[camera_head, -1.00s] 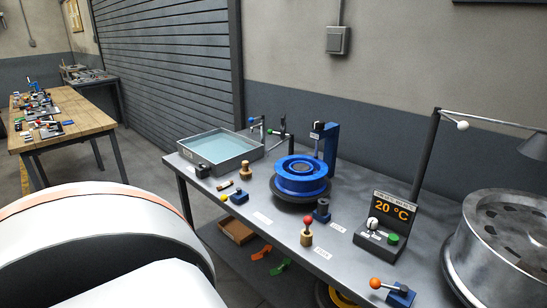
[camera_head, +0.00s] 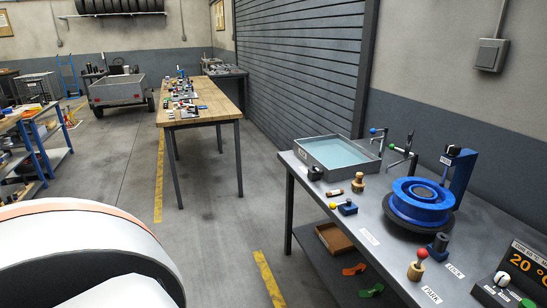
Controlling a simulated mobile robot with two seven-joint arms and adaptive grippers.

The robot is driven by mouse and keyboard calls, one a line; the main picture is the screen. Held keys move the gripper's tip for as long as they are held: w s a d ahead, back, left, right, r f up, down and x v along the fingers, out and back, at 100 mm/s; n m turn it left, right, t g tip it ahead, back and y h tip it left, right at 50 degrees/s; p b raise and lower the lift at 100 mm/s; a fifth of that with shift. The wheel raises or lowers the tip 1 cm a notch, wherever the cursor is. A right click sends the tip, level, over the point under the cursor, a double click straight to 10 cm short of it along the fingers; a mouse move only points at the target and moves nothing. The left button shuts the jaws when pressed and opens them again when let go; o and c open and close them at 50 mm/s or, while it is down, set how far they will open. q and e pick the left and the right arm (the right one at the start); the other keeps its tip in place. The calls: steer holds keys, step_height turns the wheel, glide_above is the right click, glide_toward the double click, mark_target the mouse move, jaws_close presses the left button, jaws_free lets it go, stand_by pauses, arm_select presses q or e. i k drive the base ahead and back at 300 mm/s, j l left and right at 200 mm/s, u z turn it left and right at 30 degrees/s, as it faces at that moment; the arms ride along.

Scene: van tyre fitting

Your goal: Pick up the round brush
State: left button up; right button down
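I cannot clearly make out which object is the round brush. A short upright wooden piece with a rounded top (camera_head: 357,183) stands on the grey metal bench (camera_head: 371,226), right of the water tray; it may be the brush, but it is too small to tell. A small brown and white piece (camera_head: 334,192) lies beside it. Neither of my grippers shows in this view.
The grey tray (camera_head: 297,148) of water and a blue wheel rim (camera_head: 421,200) on a dark turntable stand on the bench. A wooden table (camera_head: 209,108) with several small tools stands behind. Floor between is clear.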

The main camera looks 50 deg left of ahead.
mark_target(358, 185)
steer(key=u, duration=1.1)
steer(key=z, duration=1.7)
steer(key=u, duration=1.45)
steer(key=i+j+z, duration=0.1)
steer(key=i+j, duration=0.5)
steer(key=j, duration=0.25)
steer(key=i+j+z, duration=0.15)
steer(key=i+j, duration=0.15)
steer(key=j, duration=0.1)
